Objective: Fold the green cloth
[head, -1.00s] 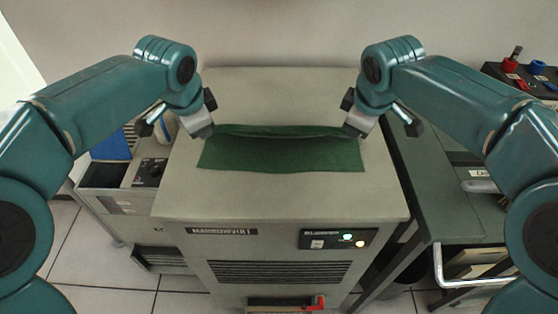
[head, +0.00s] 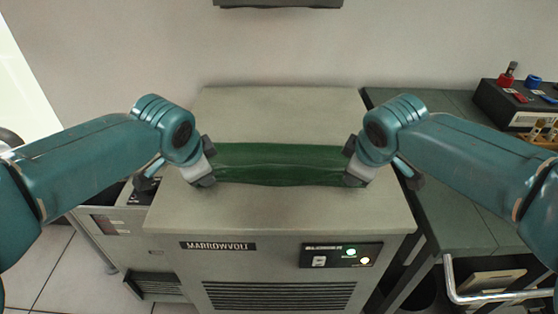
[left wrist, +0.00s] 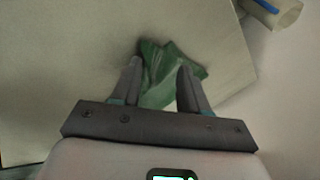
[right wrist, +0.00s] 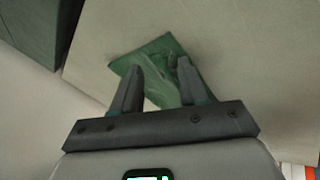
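The green cloth (head: 280,165) lies as a narrow strip across the top of the grey cabinet, with its long sides running left to right. It looks doubled over, with a slightly rumpled front edge. My left gripper (head: 204,178) is at its left end and my right gripper (head: 356,178) at its right end. In the left wrist view, the fingers (left wrist: 159,80) stand apart with creased cloth (left wrist: 158,88) between and beyond them. In the right wrist view, the fingers (right wrist: 160,75) also stand apart over the cloth (right wrist: 160,55). The grippers hide the cloth's ends.
The grey cabinet top (head: 280,210) is clear in front of and behind the cloth. A dark green bench (head: 455,200) stands to the right, with a black box (head: 510,105) on it. A wall is behind.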

